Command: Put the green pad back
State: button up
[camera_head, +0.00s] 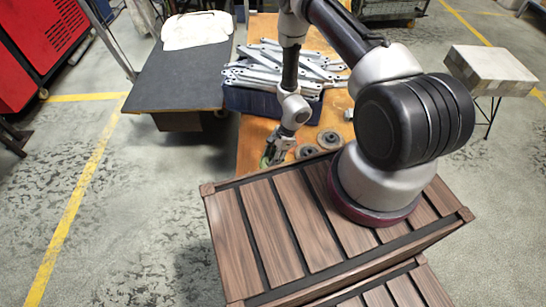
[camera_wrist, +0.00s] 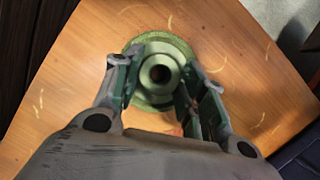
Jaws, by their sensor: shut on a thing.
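The green pad (camera_wrist: 160,72) is a round, flanged disc with a dark centre hole. In the wrist view it sits between the two fingers of my gripper (camera_wrist: 160,82), which is shut on it. In the head view my gripper (camera_head: 273,150) is near the left edge of the orange wooden table (camera_head: 252,130), and only a sliver of the green pad (camera_head: 265,161) shows beside the fingers. I cannot tell whether the pad touches the tabletop.
Grey round discs (camera_head: 329,139) lie on the table to the right of my gripper. Behind them a dark blue bin (camera_head: 240,98) holds several galvanized brackets (camera_head: 285,65). A black-topped bench (camera_head: 180,78) stands to the left. Bare tabletop surrounds the pad in the wrist view.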

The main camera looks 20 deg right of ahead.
jog(key=o, duration=1)
jog(key=shift+f, duration=0.1)
